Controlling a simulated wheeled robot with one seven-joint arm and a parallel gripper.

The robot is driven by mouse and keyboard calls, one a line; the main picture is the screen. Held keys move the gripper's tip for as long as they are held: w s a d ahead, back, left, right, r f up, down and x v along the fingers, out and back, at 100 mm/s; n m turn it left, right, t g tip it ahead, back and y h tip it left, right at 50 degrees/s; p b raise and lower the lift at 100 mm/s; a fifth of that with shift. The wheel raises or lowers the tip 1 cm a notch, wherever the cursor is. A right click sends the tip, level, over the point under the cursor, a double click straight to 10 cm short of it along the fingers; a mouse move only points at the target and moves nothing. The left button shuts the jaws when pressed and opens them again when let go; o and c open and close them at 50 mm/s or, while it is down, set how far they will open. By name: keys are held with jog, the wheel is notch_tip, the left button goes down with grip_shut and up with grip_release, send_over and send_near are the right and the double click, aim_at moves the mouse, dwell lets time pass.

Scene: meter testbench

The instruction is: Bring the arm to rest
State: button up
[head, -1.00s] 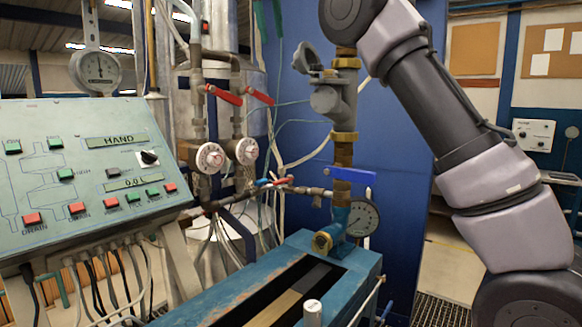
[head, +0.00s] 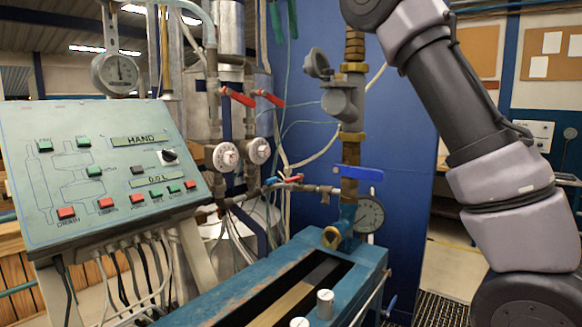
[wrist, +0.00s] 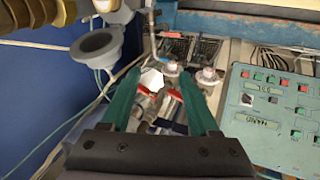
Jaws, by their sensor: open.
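My gripper (wrist: 162,78) shows only in the wrist view. Its two green fingers are apart, with nothing held between them. Beyond the fingers are red lever handles (wrist: 176,95) and pipework, which look apart from the fingertips. In the head view my arm spans the right side, from the top centre down to the lower right corner, and its gripper end is out of frame. A grey water meter with its lid raised (head: 341,103) sits on the brass vertical pipe. The meter's grey cup shape also shows at upper left in the wrist view (wrist: 97,46).
A sloped control panel (head: 108,190) reading HAND stands at left. A dial gauge (head: 116,72) is above it. Red-handled valves (head: 238,96), a blue lever (head: 358,173) and a pressure gauge (head: 369,213) surround the blue bench (head: 368,262). A blue wall panel (head: 405,150) stands behind.

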jog(key=s+d+f+m+y, duration=0.1)
jog(key=s+d+f+m, duration=0.2)
jog(key=d, duration=0.7)
jog(key=s+d+f+m+y, duration=0.1)
jog(key=s+d+f, duration=0.3)
jog(key=d, duration=0.6)
jog(key=s+d+f+m+t, duration=0.1)
jog(key=s+d+f+m, duration=0.2)
jog(key=s+f, duration=0.6)
jog(key=s+d+f+m+t+y, duration=0.1)
jog(key=s+d+f+m+t, duration=0.1)
jog(key=s+f+m, duration=0.4)
notch_tip(320, 180, down, 5)
jog(key=s+d, duration=0.1)
jog(key=s, duration=0.2)
jog(key=shift+m+y, duration=0.3)
jog(key=shift+m, duration=0.1)
